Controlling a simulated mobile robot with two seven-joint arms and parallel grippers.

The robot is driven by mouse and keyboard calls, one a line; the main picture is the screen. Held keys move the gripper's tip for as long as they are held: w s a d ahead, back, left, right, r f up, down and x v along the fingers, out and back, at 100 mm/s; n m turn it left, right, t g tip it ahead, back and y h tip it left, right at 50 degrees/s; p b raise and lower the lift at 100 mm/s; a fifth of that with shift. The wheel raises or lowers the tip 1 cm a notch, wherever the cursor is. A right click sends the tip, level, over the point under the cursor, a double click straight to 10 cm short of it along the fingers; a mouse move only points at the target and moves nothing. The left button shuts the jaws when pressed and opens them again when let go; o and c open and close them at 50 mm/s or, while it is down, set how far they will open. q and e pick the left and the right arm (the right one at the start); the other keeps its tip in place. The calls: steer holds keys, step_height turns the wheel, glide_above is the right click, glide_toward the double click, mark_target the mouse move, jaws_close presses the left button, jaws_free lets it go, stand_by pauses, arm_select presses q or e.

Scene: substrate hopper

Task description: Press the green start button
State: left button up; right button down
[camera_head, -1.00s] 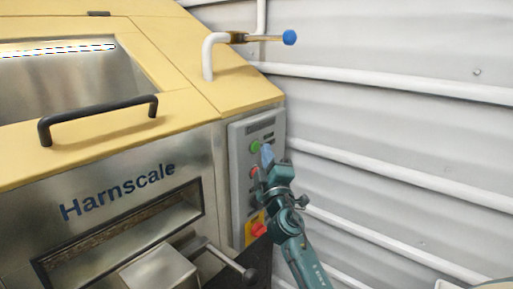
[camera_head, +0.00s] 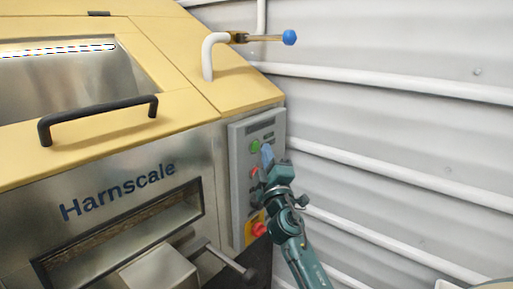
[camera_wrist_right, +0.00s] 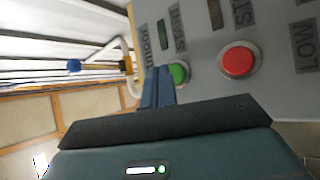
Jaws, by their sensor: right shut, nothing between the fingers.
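The round green start button (camera_head: 255,146) is on the upper part of the grey control panel (camera_head: 237,190) at the right end of the machine. My right gripper (camera_head: 266,153) is shut and empty. Its blue fingertips are just to the right of the green button in the head view, close to the panel. In the right wrist view the green button (camera_wrist_right: 179,73) shows just beside the shut fingers (camera_wrist_right: 157,88), partly hidden by them. I cannot tell whether the fingertips touch it. My left gripper is out of view.
A red button (camera_wrist_right: 238,61) is beside the green one on the panel. A red stop knob on yellow (camera_head: 258,229) is lower down. A pipe with a blue-handled valve (camera_head: 289,37) rises above. A ribbed white wall (camera_head: 400,120) stands at the right.

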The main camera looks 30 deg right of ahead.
steer(key=shift+w+a, duration=0.15)
steer(key=shift+w, duration=0.25)
